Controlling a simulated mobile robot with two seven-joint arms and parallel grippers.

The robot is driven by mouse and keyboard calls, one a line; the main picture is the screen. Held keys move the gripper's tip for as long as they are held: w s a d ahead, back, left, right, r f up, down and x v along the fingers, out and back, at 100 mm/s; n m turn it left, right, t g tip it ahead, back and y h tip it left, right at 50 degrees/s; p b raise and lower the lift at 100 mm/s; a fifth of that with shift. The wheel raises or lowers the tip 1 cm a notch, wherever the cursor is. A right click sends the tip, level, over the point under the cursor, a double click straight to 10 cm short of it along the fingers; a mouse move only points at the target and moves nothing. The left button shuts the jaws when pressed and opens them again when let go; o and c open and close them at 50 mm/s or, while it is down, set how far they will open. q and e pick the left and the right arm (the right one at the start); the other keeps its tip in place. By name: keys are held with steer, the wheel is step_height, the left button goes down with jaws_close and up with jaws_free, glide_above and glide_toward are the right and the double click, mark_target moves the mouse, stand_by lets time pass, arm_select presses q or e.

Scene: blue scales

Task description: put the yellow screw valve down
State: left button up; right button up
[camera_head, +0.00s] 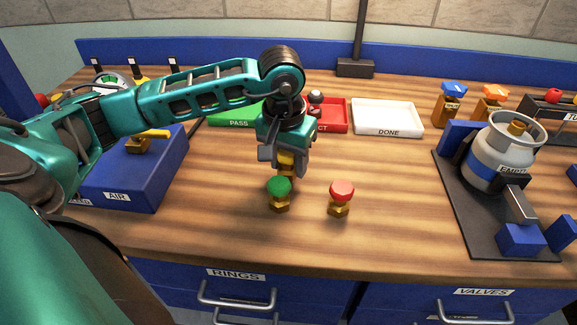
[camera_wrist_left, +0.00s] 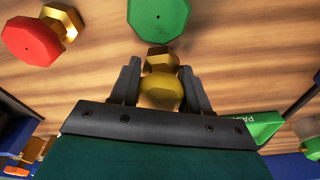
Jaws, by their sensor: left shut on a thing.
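The yellow screw valve (camera_wrist_left: 161,90) is between the fingers of my left gripper (camera_wrist_left: 158,88), with its brass part pointing out past the fingertips. In the head view the left gripper (camera_head: 283,160) is shut on the valve (camera_head: 286,164), just behind the green valve. I cannot tell whether the held valve touches the table. The green valve (camera_head: 279,190) stands upright on the table and also shows in the left wrist view (camera_wrist_left: 158,14). My right gripper is not in view.
A red valve (camera_head: 341,193) stands to the right of the green one. A green PASS tray (camera_head: 238,118), a red tray (camera_head: 333,116) and a white DONE tray (camera_head: 388,118) lie behind. A blue AIR box (camera_head: 125,185) is left; a gas cylinder (camera_head: 502,150) is right.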

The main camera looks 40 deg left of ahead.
arm_select(q)
steer(key=shift+f, duration=0.9)
steer(key=shift+f+b, duration=0.2)
steer(key=shift+b, duration=0.1)
steer(key=o, duration=1.2)
steer(key=shift+c, duration=0.2)
steer(key=shift+r, duration=0.1)
